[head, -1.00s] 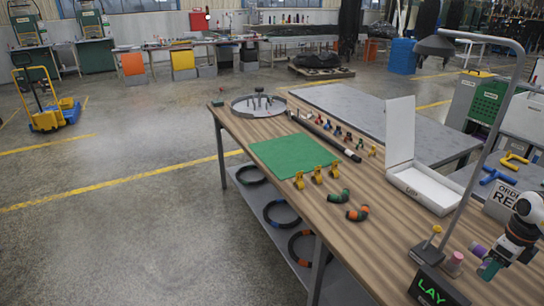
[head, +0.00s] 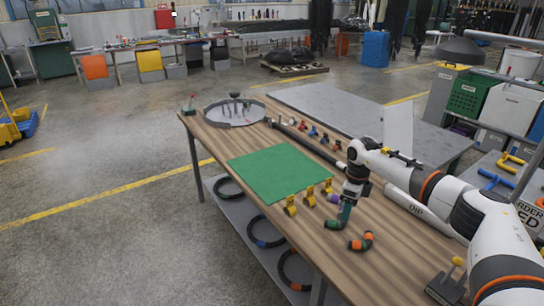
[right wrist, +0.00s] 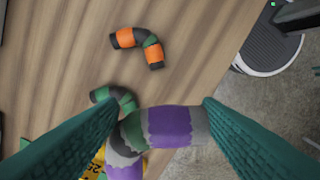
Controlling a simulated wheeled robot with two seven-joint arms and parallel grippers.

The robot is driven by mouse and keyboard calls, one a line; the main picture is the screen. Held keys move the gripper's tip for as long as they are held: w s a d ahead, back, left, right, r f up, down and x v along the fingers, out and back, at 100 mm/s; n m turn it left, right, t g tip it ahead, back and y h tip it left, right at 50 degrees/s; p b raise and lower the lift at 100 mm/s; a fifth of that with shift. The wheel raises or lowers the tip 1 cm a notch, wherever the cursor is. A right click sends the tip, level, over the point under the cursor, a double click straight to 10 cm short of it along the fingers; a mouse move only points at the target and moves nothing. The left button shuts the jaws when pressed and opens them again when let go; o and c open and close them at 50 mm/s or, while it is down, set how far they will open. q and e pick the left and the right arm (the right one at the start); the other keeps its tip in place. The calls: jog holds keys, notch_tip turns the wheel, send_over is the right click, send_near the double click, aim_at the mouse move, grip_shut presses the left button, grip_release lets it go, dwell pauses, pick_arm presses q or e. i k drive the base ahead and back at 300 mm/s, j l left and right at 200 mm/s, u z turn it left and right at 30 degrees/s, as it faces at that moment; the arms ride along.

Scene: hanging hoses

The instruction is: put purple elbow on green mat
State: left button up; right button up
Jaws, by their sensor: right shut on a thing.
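The purple elbow (right wrist: 170,126), purple with grey and dark bands, is between the teal fingers of my right gripper (right wrist: 160,122), which is shut on it. In the head view the right gripper (head: 345,214) is over the table, right of and nearer than the green mat (head: 277,173), with a bit of purple showing beside it. The mat lies flat and bare on the wooden table (head: 300,240). My left gripper is not in view.
A green elbow (head: 334,224) lies just below the held elbow, and an orange elbow (head: 361,242) lies to its right. Several yellow clips (head: 290,205) stand along the mat's near edge. A round grey tray (head: 234,112) is at the table's far end.

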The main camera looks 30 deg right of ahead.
aim_at(273, 171)
jog(key=i+l, duration=0.15)
jog(key=i, duration=0.35)
jog(key=i+l, duration=0.15)
jog(key=i, duration=0.35)
jog(key=i+l, duration=0.2)
jog(key=i, duration=0.3)
jog(key=i+l+z, duration=0.1)
jog(key=i, duration=0.4)
